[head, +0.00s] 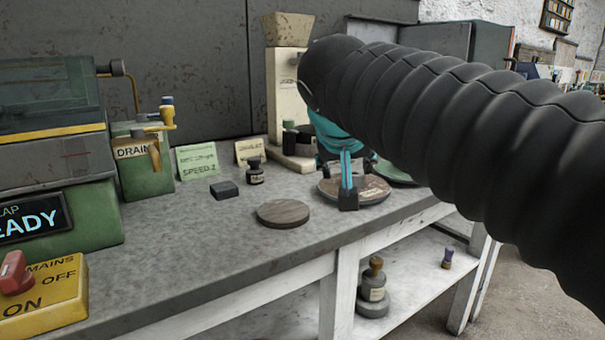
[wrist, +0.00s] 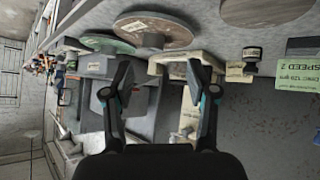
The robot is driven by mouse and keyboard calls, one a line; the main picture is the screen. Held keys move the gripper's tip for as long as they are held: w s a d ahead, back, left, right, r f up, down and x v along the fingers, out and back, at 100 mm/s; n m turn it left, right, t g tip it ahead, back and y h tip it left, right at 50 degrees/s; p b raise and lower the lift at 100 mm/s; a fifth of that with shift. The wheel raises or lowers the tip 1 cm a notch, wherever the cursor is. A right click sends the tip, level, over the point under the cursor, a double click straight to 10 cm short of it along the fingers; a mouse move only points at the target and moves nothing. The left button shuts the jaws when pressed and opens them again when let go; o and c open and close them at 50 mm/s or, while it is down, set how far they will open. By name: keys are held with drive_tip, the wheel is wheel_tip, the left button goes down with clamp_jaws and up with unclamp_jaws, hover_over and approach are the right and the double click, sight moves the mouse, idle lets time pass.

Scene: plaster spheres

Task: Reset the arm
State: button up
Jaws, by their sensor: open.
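My gripper (head: 348,199) hangs over the right part of the grey bench in the head view, in front of a round brownish disc (head: 372,191). Its teal fingers overlap in that view. In the wrist view my gripper (wrist: 158,76) shows two dark, teal-sided fingers spread wide, with nothing held between them. My thick black ribbed arm crosses the right side of the head view and hides part of the background.
The bench (head: 210,249) holds a bare disc (head: 283,213), a black block (head: 224,190), a dark bottle (head: 255,171) and a cream machine (head: 289,88). A yellow switch box (head: 50,304) stands front left. A lower shelf (head: 408,291) carries weights. The front middle of the bench is clear.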

drive_tip(key=s+d+f+g, duration=0.1)
drive_tip(key=s+d+f, duration=0.2)
drive_tip(key=s+f, duration=0.3)
drive_tip(key=s+d+f+g+y+b, duration=0.1)
drive_tip(key=s+d+f, duration=0.1)
drive_tip(key=s+f, duration=0.5)
drive_tip(key=s+d+f+g+y, duration=0.1)
drive_tip(key=s+d+f, duration=0.2)
drive_tip(key=s+f, duration=0.4)
wheel_tip(320, 180, down, 8)
drive_tip(key=shift+d+r+g, duration=0.1)
drive_tip(key=shift+d+g, duration=0.2)
drive_tip(key=shift+g, duration=0.1)
